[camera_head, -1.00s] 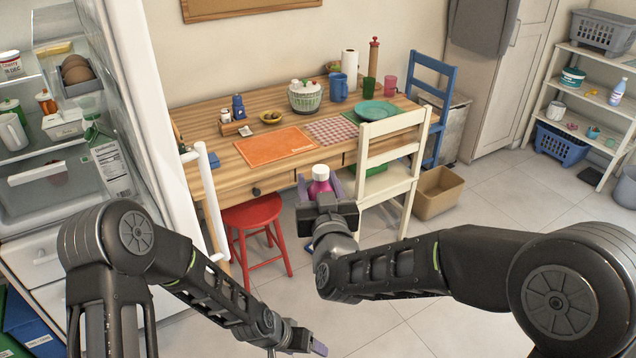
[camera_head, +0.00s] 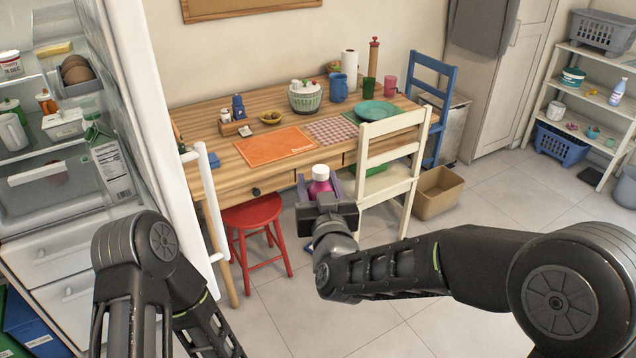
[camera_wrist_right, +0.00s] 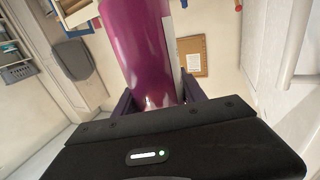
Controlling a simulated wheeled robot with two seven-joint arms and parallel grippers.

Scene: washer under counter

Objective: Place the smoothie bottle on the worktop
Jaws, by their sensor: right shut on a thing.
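The smoothie bottle (camera_head: 320,183) is magenta with a white cap. My right gripper (camera_head: 321,191) is shut on it and holds it upright in front of the table, away from the tabletop in the picture. In the right wrist view the magenta bottle (camera_wrist_right: 141,50) stands between the purple fingers of my right gripper (camera_wrist_right: 150,100). The worktop is the wooden table (camera_head: 205,150), with bare wood along its front left. My left arm shows at the lower left, but its gripper is out of view.
A white chair (camera_head: 393,150) and red stool (camera_head: 252,213) stand in front. The open fridge door (camera_head: 150,120) is at left.

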